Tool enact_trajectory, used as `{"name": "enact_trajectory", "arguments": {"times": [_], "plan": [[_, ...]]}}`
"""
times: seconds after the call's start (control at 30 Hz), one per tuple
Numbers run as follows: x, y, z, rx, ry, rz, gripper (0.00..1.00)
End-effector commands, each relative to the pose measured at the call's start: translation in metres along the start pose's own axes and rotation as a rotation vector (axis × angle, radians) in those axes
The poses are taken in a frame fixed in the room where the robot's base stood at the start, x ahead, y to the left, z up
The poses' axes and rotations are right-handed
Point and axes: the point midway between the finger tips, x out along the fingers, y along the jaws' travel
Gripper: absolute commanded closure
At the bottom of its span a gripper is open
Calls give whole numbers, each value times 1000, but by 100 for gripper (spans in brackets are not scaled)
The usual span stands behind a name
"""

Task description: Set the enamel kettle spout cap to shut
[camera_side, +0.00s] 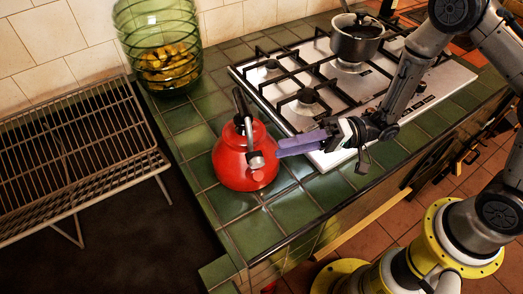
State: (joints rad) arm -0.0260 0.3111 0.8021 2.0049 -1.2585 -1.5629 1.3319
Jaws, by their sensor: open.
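The red enamel kettle (233,165) stands upright on the green tiled counter, left of the stove. Its dark handle rises at the top. The spout cap (256,161) is a small grey and dark piece on the side of the kettle facing the camera; I cannot tell whether it is open or shut. My gripper (280,148) has purple fingers that reach in from the right, with their tips close beside the kettle and the spout cap. I cannot tell whether they touch. The gripper is open, and nothing shows between its fingers.
The gas stove (335,95) with black grates lies right of the kettle, bearing a saucepan (357,40). A green glass jar (160,45) with yellow contents stands behind. A wire rack (75,150) is at the left. Green tiles (275,228) in front are clear up to the counter edge.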

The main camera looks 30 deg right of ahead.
Motion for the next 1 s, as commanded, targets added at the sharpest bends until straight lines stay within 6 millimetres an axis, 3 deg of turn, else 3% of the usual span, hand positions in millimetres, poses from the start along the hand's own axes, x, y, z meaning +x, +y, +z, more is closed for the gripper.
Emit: {"name": "enact_trajectory", "arguments": {"times": [0.1, 0.33, 0.77, 1.0], "plan": [[22, 0, 1, -2, -6, -2, 55], [52, 0, 1, -2, -3, -1, 55], [62, 0, 0, 0, 1, 0, 55], [62, 0, 0, -1, 1, 0, 95]]}}
